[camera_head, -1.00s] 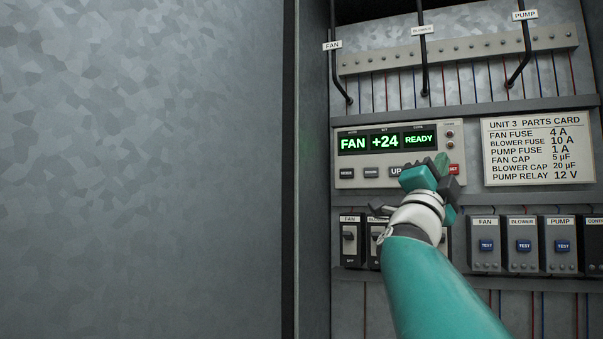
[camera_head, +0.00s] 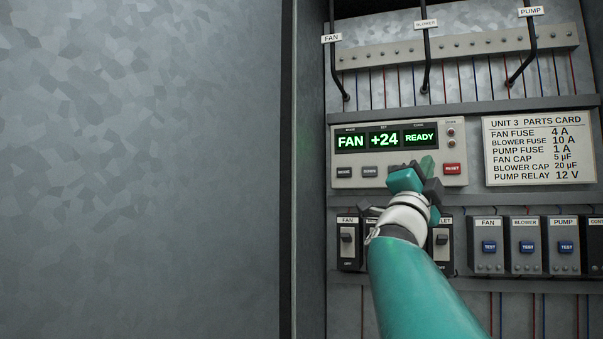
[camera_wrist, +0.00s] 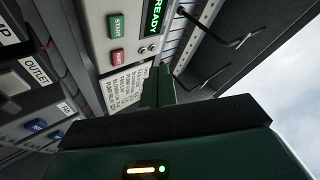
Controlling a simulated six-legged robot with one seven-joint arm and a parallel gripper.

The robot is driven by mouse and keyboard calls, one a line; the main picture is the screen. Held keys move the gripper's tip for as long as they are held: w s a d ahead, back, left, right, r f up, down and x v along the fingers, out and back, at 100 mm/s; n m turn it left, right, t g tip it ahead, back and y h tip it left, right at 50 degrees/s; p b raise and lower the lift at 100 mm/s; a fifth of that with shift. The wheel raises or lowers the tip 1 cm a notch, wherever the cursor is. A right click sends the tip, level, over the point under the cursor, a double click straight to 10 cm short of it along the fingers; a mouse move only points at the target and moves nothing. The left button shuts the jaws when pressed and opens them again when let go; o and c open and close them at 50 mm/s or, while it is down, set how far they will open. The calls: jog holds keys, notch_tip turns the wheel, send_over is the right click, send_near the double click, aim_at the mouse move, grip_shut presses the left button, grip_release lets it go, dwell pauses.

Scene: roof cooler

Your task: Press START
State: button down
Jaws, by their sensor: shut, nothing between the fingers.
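The control panel (camera_head: 350,183) shows FAN, +24 and READY on its green displays. The green START button (camera_wrist: 116,25) shows in the wrist view, beside the red RESET button (camera_wrist: 117,57). My gripper (camera_head: 427,165) is shut and empty in front of the panel's lower row, left of RESET. In the wrist view its fingers (camera_wrist: 157,85) are to the right of and below START in the picture. I cannot tell whether they touch the panel.
Black breaker switches (camera_head: 348,240) and relay boxes with blue TEST buttons (camera_head: 488,246) sit below the panel. A parts card (camera_head: 538,150) is to the right. Black cables (camera_head: 425,60) hang above. A grey cabinet door or wall (camera_head: 140,170) fills the left.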

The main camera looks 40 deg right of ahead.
jog(key=w+d, duration=0.3)
jog(key=d, duration=0.3)
jog(key=shift+w+d, duration=0.15)
jog(key=shift+w, duration=0.05)
dwell(1.9)
jog(key=shift+w+d, duration=0.2)
jog(key=shift+d, duration=0.2)
